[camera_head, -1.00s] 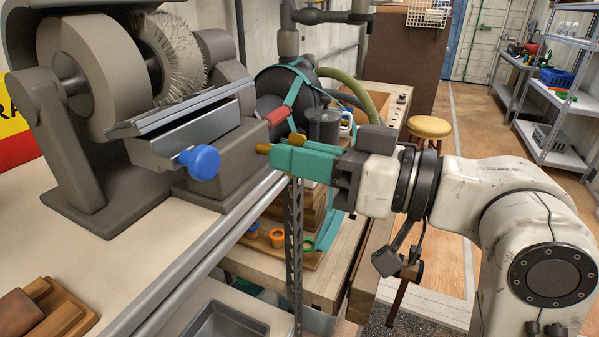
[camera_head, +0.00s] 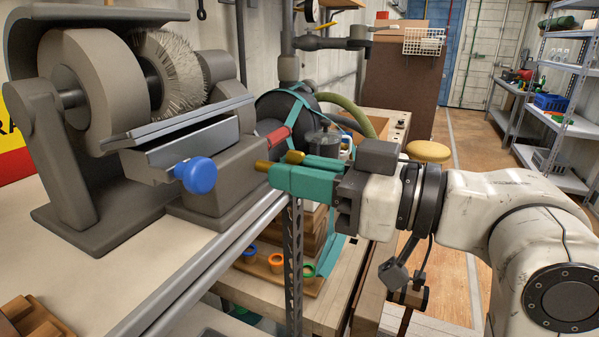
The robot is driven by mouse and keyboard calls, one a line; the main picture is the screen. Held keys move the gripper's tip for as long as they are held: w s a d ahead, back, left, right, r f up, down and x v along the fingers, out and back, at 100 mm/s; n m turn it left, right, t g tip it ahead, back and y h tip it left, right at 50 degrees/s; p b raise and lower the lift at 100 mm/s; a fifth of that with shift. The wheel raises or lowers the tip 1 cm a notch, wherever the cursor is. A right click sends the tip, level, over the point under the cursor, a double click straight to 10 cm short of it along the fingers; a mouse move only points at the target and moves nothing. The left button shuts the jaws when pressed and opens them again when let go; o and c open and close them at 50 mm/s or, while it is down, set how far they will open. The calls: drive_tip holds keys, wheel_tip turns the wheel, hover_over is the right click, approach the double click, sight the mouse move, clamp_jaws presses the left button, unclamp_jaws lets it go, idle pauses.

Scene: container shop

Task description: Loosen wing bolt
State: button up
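A blue round knob (camera_head: 197,174) sticks out from the front of the grinder's grey tool rest (camera_head: 185,150); it is the only bolt-like part I can make out, and I cannot see wings on it. My gripper (camera_head: 278,162) is to the right of the knob, apart from it, at nearly the same height in the picture. Its two teal fingers with brass tips point left. A gap shows between the tips, and nothing is between them. The far finger is partly hidden behind the near one.
The bench grinder (camera_head: 95,85) with its wire wheel (camera_head: 168,72) stands on the pale bench (camera_head: 100,285). Metal rails (camera_head: 195,275) run along the bench edge below my gripper. Behind is a wooden table (camera_head: 330,300) with small colored rings. A stool (camera_head: 428,151) stands farther back.

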drive_tip(key=shift+o, duration=1.3)
drive_tip(key=shift+d, duration=0.1)
drive_tip(key=v, duration=1)
drive_tip(key=shift+d+b, duration=0.3)
drive_tip(key=shift+b, duration=0.15)
drive_tip(key=shift+s, duration=0.15)
drive_tip(key=w+d+f+m+t+h+p, duration=0.1)
drive_tip(key=d+f+m+h, duration=0.2)
drive_tip(key=f, duration=0.6)
drive_tip(key=d+f+m+h+p, duration=0.1)
drive_tip(key=d+f+m+h, duration=0.2)
drive_tip(key=f, duration=0.5)
drive_tip(key=w+d+f+m+t+h+p, duration=0.1)
drive_tip(key=d+f+m+h, duration=0.2)
drive_tip(key=f, duration=0.6)
drive_tip(key=s+d+f+m+g+h+p, duration=0.1)
drive_tip(key=s+d+f+m+g+h, duration=0.1)
drive_tip(key=s+f, duration=0.8)
drive_tip(key=s+d+f+m+g+h+p, duration=0.2)
drive_tip(key=s+d+f+g+h, duration=0.3)
drive_tip(key=s+d+f, duration=0.4)
drive_tip(key=s+m+h, duration=0.1)
drive_tip(key=s, duration=0.4)
drive_tip(key=shift+s+f+m, duration=0.3)
drive_tip(key=shift+s+f, duration=0.05)
drive_tip(key=shift+s, duration=0.05)
